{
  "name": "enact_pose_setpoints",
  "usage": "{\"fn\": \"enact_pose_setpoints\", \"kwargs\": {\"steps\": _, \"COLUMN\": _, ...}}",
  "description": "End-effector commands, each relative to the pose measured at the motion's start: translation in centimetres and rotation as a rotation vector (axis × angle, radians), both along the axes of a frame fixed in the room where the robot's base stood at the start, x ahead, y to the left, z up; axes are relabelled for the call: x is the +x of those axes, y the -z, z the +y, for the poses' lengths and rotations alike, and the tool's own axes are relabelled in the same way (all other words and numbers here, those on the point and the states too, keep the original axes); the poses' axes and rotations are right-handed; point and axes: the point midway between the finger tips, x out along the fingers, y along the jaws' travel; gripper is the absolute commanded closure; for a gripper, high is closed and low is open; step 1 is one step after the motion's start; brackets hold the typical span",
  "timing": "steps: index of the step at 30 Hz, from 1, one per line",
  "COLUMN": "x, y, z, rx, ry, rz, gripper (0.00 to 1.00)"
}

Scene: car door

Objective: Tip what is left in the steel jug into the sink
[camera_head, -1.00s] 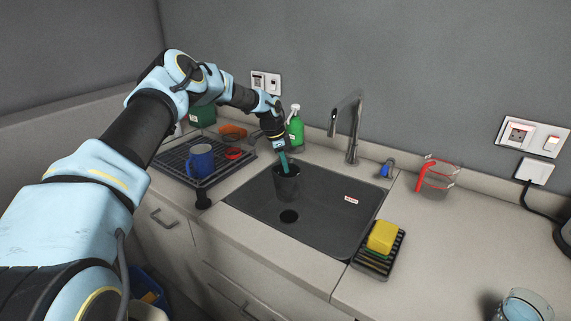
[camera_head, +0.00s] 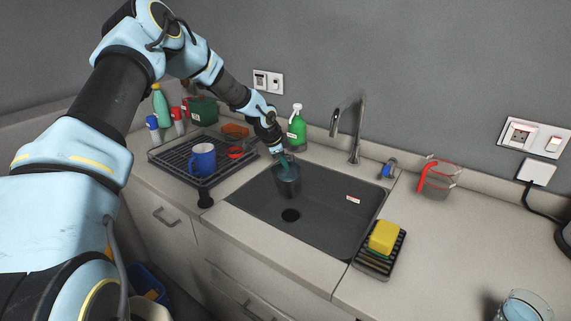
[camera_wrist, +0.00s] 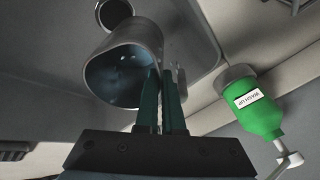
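The steel jug (camera_head: 288,184) is inside the sink (camera_head: 330,215), above its floor and near the back left. In the wrist view the jug (camera_wrist: 152,42) shows its open mouth, with a bluish, shiny inside. I cannot tell how much liquid it holds, and no stream shows. My gripper (camera_head: 285,161) comes down from the upper left. In the wrist view its two teal fingers (camera_wrist: 160,95) are closed on the jug's handle, which is mostly hidden between them. The drain (camera_head: 291,216) lies in front of the jug; it also shows in the wrist view (camera_wrist: 114,13).
A green soap bottle (camera_head: 297,128) and the tap (camera_head: 355,135) stand behind the sink. A rack (camera_head: 175,160) with a blue mug (camera_head: 202,160) is on the left. A yellow sponge (camera_head: 383,236) sits at the right rim.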

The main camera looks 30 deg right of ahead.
Motion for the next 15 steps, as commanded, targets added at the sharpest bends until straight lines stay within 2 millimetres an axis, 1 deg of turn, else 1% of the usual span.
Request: {"fn": "enact_pose_setpoints", "kwargs": {"steps": 15, "x": -1.8, "y": -0.8, "z": 1.1, "rx": -0.05, "ry": 0.005, "rz": -0.069, "gripper": 1.0}}
